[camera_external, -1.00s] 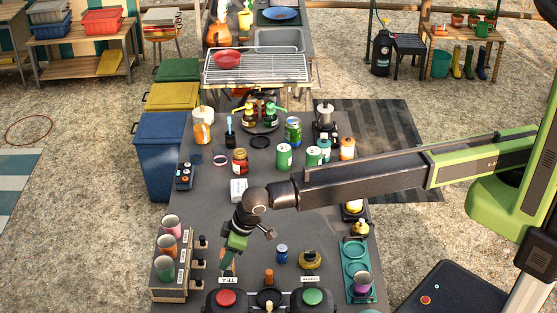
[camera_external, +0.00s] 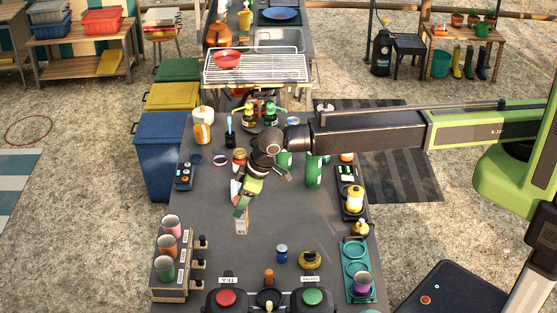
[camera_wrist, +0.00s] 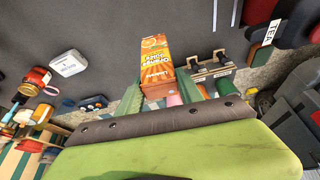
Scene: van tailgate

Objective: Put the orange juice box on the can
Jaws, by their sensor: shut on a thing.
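The orange juice box (camera_external: 241,226) is an orange and white carton, held below my gripper (camera_external: 241,209). In the wrist view the box (camera_wrist: 155,60) shows its printed face between the two green fingers of my gripper (camera_wrist: 158,95), which is shut on it. The box is over the dark counter; whether it clears the surface is hard to tell. Several cans are in view, and which one is meant is unclear: a green one (camera_external: 314,174) right of my wrist, another green one (camera_external: 284,159) partly hidden by my arm, and a small blue one (camera_external: 281,253) nearer the front.
A cup rack (camera_external: 168,255) stands at the front left, a teal tray (camera_external: 346,285) at the front right.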

